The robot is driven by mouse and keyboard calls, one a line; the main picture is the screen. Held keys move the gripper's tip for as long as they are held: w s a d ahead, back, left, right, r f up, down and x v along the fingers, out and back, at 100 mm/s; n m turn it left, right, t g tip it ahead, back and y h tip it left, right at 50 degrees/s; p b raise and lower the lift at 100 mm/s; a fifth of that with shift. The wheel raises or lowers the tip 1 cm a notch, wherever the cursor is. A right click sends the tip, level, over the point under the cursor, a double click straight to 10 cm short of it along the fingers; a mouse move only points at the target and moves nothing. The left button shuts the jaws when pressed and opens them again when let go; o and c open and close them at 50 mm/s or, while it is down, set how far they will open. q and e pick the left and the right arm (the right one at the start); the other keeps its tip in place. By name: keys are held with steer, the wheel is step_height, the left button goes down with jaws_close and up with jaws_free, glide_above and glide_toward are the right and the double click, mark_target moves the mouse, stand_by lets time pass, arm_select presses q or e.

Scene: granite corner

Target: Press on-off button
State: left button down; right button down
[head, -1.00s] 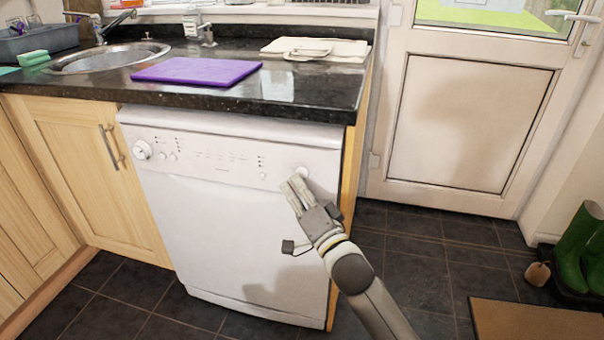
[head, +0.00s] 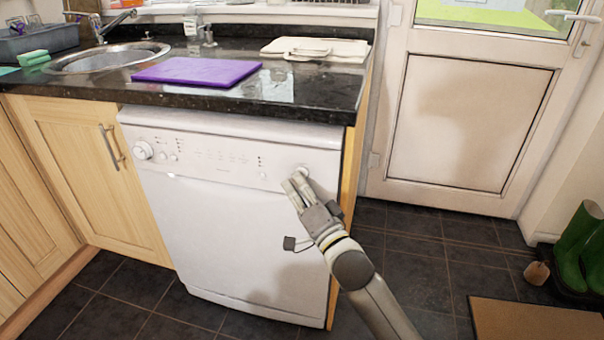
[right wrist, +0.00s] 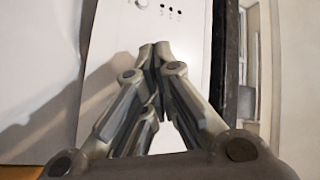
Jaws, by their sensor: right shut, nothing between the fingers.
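The white dishwasher (head: 225,235) stands under the counter with its control panel along the top. The round on-off button (head: 302,171) is at the panel's right end, partly covered by my right gripper. My right gripper (head: 294,182) is shut and empty, its fingertips at the button's lower left edge. I cannot tell whether they touch it. In the right wrist view the shut fingertips (right wrist: 154,46) lie over the white panel (right wrist: 190,35), and the on-off button is not seen there. My left gripper is not in view.
A dial (head: 142,150) is at the panel's left end, and a small button (head: 262,176) sits left of my gripper. The dark worktop (head: 320,97) overhangs above, with a purple board (head: 197,71) on it.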

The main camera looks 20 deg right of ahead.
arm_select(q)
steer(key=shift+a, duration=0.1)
arm_select(e)
steer(key=shift+w+d, duration=0.1)
steer(key=shift+w, duration=0.05)
stand_by(0.7)
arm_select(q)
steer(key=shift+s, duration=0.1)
arm_select(e)
steer(key=shift+s+a+p, duration=0.2)
steer(key=shift+s+p, duration=0.05)
steer(key=shift+p, duration=0.1)
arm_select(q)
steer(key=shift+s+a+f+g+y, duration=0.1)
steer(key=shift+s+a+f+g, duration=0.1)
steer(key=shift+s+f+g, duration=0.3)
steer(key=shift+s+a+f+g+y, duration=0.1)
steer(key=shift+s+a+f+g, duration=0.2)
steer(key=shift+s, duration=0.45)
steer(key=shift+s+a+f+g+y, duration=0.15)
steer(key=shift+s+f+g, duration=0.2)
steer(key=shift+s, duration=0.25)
arm_select(e)
steer(key=shift+s+a, duration=0.2)
steer(key=shift+s, duration=0.1)
